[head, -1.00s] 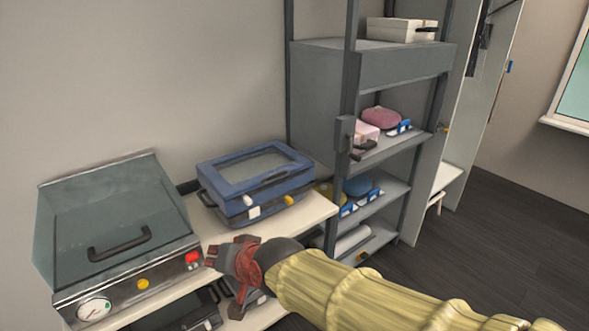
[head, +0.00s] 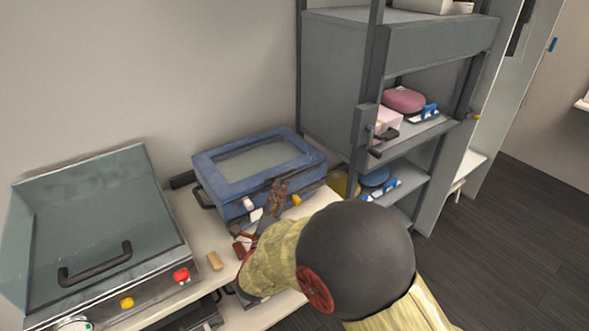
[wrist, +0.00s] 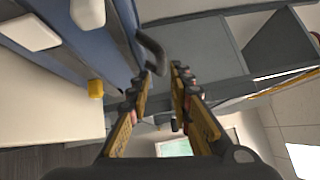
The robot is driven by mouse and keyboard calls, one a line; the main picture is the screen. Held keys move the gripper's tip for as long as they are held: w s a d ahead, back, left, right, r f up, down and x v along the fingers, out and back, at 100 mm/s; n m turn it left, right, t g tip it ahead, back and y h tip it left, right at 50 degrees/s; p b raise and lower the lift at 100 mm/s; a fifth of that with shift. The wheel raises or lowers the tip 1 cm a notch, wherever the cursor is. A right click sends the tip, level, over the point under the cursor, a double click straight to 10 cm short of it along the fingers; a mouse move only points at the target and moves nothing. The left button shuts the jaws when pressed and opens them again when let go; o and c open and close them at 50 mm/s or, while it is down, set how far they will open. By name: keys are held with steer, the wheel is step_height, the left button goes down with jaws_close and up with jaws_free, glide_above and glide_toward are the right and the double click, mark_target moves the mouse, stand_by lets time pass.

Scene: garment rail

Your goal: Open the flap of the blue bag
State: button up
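The blue bag (head: 222,183) is a boxy case with a clear window in its top, on the light shelf. White tabs and a yellow piece are on its front. In the wrist view, its blue side (wrist: 62,55) fills the upper left, with a dark curved handle (wrist: 153,50) just beyond the fingertips. My gripper (head: 260,217) is in front of the bag near its front tabs. In the wrist view, my gripper (wrist: 164,70) has its two fingers apart with nothing held between them. My arm hides part of the shelf in front of the bag.
A grey-green lidded machine (head: 95,215) with a dark handle and red and yellow buttons stands left of the bag. A grey rack (head: 337,80) rises close on the right, holding a pink case (head: 404,100) and a blue item (head: 375,177). The floor at right is clear.

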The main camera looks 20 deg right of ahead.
mark_target(285, 172)
steer(key=b+x, duration=0.1)
steer(key=x, duration=0.6)
steer(key=shift+w+d+r, duration=0.1)
steer(key=shift+w+d, duration=0.05)
steer(key=shift+w, duration=0.1)
steer(key=c, duration=0.4)
jaws_close()
